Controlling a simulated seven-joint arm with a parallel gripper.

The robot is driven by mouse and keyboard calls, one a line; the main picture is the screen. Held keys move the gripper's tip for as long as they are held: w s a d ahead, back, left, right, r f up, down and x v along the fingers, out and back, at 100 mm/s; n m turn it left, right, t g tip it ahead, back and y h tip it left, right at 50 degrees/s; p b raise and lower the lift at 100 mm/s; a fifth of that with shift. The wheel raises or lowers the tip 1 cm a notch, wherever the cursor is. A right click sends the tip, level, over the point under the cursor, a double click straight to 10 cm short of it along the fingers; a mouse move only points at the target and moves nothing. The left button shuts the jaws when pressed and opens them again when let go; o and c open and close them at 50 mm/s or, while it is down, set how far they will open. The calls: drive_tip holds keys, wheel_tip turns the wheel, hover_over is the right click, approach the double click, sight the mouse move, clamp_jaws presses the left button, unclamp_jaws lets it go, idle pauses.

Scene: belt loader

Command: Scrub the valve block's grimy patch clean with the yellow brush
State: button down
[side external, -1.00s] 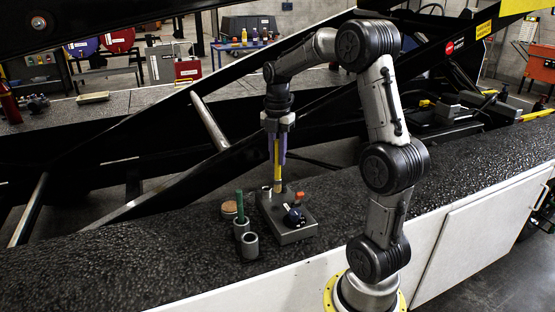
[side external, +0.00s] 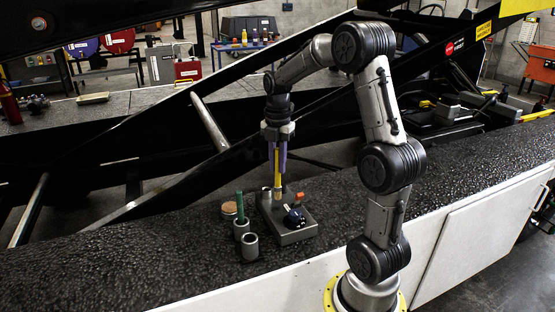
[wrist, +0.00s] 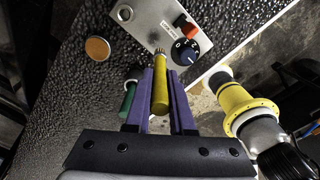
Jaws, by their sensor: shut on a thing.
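The yellow brush (side external: 277,172) is upright between the purple fingers of my gripper (side external: 278,170), bristles down. The wrist view also shows the brush (wrist: 160,92) held between the fingers of my gripper (wrist: 160,78). The grey valve block (side external: 293,234) lies on the dark bench with an orange-red switch and a blue-black dial. The brush tip is over the block's rear part; I cannot tell whether it touches. In the wrist view the block (wrist: 152,18) shows a round hole, a label, the switch and the dial.
A green-handled tool (side external: 239,206) stands in a grey cup (side external: 241,230) left of the block. A second grey cup (side external: 250,247) stands in front and looks empty. A round brown disc (side external: 229,208) is behind them. The textured bench is clear farther left.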

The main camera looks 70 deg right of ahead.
sight(277, 190)
drive_tip(key=shift+f, duration=1.95)
drive_tip(key=shift+w+d+f, duration=0.2)
drive_tip(key=shift+f, duration=0.3)
drive_tip(key=shift+w+d+f, duration=0.15)
drive_tip(key=shift+f, duration=0.35)
drive_tip(key=shift+s+a, duration=0.25)
drive_tip(key=shift+s+a+r, duration=0.1)
drive_tip(key=shift+a, duration=0.05)
drive_tip(key=shift+r, duration=4)
